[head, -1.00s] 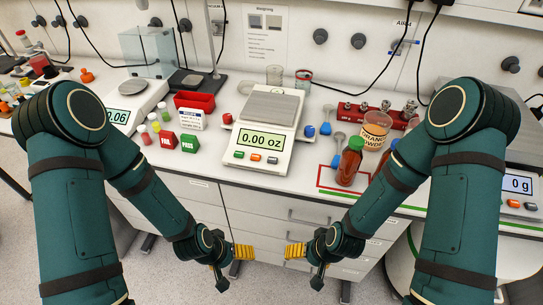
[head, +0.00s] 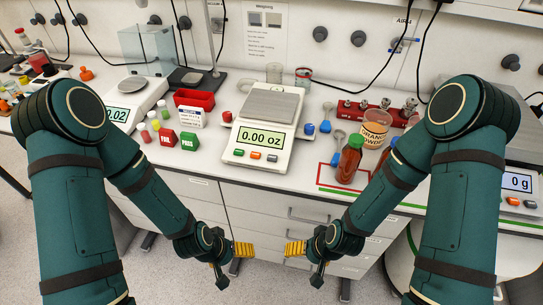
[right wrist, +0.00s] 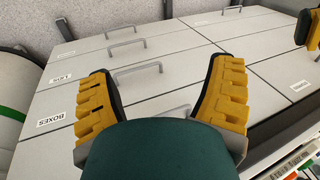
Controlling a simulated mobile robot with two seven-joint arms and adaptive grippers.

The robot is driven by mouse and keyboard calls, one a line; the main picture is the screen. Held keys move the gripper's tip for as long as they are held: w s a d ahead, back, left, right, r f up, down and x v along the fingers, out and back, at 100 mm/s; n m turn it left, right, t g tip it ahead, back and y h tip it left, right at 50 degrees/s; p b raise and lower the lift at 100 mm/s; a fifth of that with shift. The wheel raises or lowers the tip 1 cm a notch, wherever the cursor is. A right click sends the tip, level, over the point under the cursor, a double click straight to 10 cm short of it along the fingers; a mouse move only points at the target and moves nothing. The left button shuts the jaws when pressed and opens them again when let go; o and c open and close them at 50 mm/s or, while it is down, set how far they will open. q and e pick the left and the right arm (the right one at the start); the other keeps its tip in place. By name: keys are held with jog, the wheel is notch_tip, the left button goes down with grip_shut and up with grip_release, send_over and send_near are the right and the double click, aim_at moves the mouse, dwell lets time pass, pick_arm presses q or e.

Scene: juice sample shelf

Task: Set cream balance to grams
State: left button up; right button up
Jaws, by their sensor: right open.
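The cream balance (head: 261,130) stands mid-counter with a bare grey weighing plate. Its green display (head: 260,139) reads 0.00 oz. Below the display are green, orange and blue-grey buttons (head: 255,155) along the front edge. My right gripper (head: 291,249) is open and empty, below the counter edge in front of the drawers. In the right wrist view its yellow fingers (right wrist: 160,75) stand wide apart over drawer fronts. My left gripper (head: 247,249) hangs at the same height, below the balance; I cannot tell its opening. Neither gripper touches the balance.
Red FAIL and green PASS blocks (head: 189,142) stand left of the balance. A green-capped bottle (head: 349,160) and an orange powder jar (head: 375,129) stand right. Another balance (head: 129,105) is at left, and one reading 0 g (head: 518,183) at right.

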dwell(0.8)
grip_shut()
dwell(1.3)
